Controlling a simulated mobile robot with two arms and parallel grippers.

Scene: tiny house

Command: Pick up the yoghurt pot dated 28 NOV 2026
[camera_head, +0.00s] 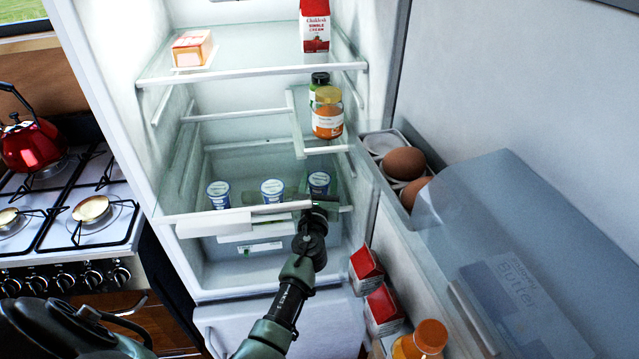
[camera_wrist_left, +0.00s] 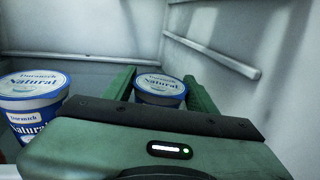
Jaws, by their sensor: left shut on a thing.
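Three white-and-blue yoghurt pots stand in a row on the fridge's low glass shelf: a left pot (camera_head: 218,194), a middle pot (camera_head: 272,190) and a right pot (camera_head: 319,181). My left gripper (camera_head: 320,192) reaches into the fridge and is shut on the right pot. In the left wrist view the held pot (camera_wrist_left: 160,86) sits between the two green fingers, its lower part hidden by the gripper body. A neighbouring pot (camera_wrist_left: 34,92), labelled Natural, stands to the left, apart from the fingers. No date is readable on any pot. My right gripper is not in view.
Jars (camera_head: 327,112) stand on a shelf above the right pot. The open fridge door at the right holds eggs (camera_head: 404,163), cartons (camera_head: 381,305) and an orange-capped bottle (camera_head: 429,338). A hob with a red kettle (camera_head: 30,143) is at the left.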

